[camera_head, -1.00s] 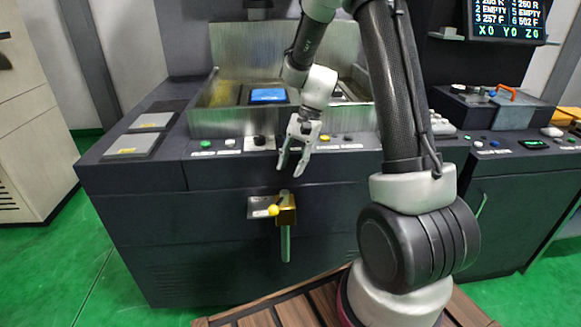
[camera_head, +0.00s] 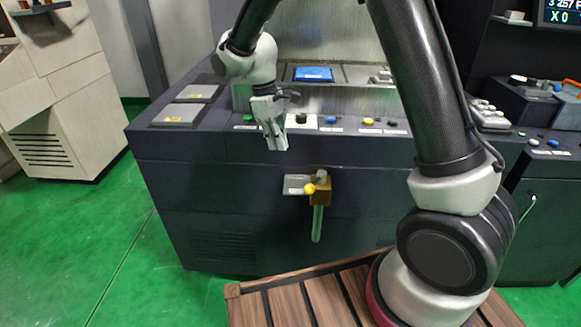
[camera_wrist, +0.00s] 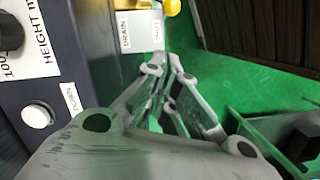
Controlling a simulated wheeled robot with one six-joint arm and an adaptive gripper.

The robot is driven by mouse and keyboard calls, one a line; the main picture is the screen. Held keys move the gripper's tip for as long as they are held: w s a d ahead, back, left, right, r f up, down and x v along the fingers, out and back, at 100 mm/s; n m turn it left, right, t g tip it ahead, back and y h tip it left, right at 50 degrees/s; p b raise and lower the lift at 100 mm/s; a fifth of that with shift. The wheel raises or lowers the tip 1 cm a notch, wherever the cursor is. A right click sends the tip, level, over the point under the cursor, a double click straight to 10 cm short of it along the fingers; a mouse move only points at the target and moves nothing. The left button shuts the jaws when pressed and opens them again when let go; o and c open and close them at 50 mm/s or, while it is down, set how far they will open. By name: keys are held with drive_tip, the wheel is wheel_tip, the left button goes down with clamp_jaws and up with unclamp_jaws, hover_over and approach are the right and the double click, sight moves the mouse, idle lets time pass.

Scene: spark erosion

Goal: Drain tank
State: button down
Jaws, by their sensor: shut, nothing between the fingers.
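The drain valve (camera_head: 320,190) is a brass block on the dark cabinet front with a pipe (camera_head: 317,224) hanging below. Its yellow ball knob (camera_head: 309,189) sits at the block's left; part of it shows at the top of the wrist view (camera_wrist: 172,6). A light label plate (camera_wrist: 140,30) beside it reads DRAIN, with a second word too small to be sure of. The steel-walled tank (camera_head: 350,100) stands on top, its inside partly hidden. My gripper (camera_head: 277,147) is shut and empty, pointing down in front of the button panel, above and left of the valve, apart from it.
A row of buttons, including a black knob (camera_head: 301,118) and a yellow button (camera_head: 368,121), runs along the panel just behind my gripper. A wooden slatted platform (camera_head: 300,300) lies on the green floor below.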

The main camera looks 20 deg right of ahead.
sight(316, 183)
drive_tip(key=f, duration=0.3)
drive_tip(key=s+d+f, duration=0.1)
drive_tip(key=f, duration=0.5)
drive_tip(key=shift+s+d+f, duration=0.15)
drive_tip(key=shift+d+f, duration=0.1)
drive_tip(key=shift+f, duration=0.05)
drive_tip(key=shift+s+d+f, duration=0.35)
drive_tip(key=shift+s+d, duration=0.1)
drive_tip(key=shift+d, duration=0.15)
drive_tip(key=shift+s+d+f, duration=0.3)
drive_tip(key=shift+s+d, duration=0.15)
drive_tip(key=shift+d, duration=0.15)
drive_tip(key=shift+s+d+f, duration=0.15)
drive_tip(key=shift+s+d, duration=0.05)
drive_tip(key=shift+d, duration=0.05)
drive_tip(key=shift+s, duration=0.1)
drive_tip(key=shift+s+n, duration=0.2)
drive_tip(key=shift+n, duration=0.1)
